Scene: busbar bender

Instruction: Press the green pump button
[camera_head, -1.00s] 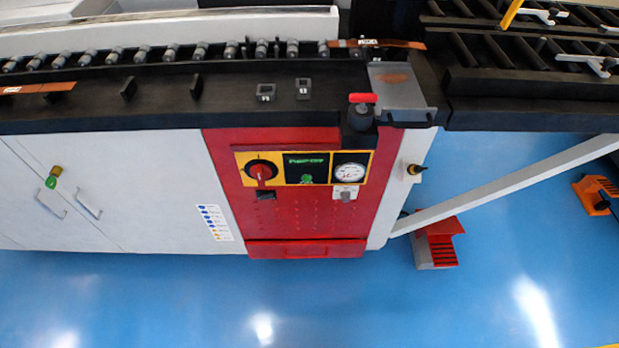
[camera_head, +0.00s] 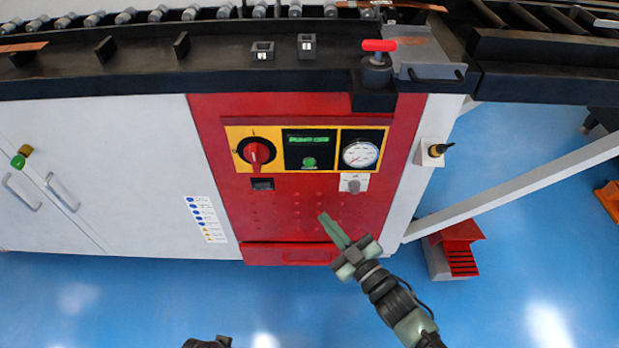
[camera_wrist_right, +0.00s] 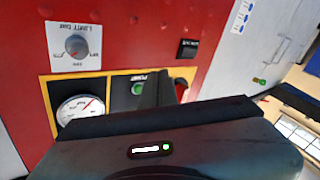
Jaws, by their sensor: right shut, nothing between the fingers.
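The green pump button (camera_head: 309,162) sits on a black panel (camera_head: 309,148) with a green label above it, in the middle of the yellow-framed control strip. It also shows in the right wrist view (camera_wrist_right: 138,88), just beside my fingers, under an upside-down "PUMP" label. My right gripper (camera_head: 331,222) is shut and empty, in front of the red cabinet, below the button in the head view and apart from it. In the wrist view its dark fingers (camera_wrist_right: 158,90) partly cover the control strip. At the bottom edge of the head view, a dark part (camera_head: 208,342) may belong to my left arm; no left fingers show.
A red rotary switch (camera_head: 256,152) is left of the button and a pressure gauge (camera_head: 361,154) right of it. A grey knob (camera_head: 354,184) sits below the gauge. A red-handled valve (camera_head: 378,60) stands on the black ledge above.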

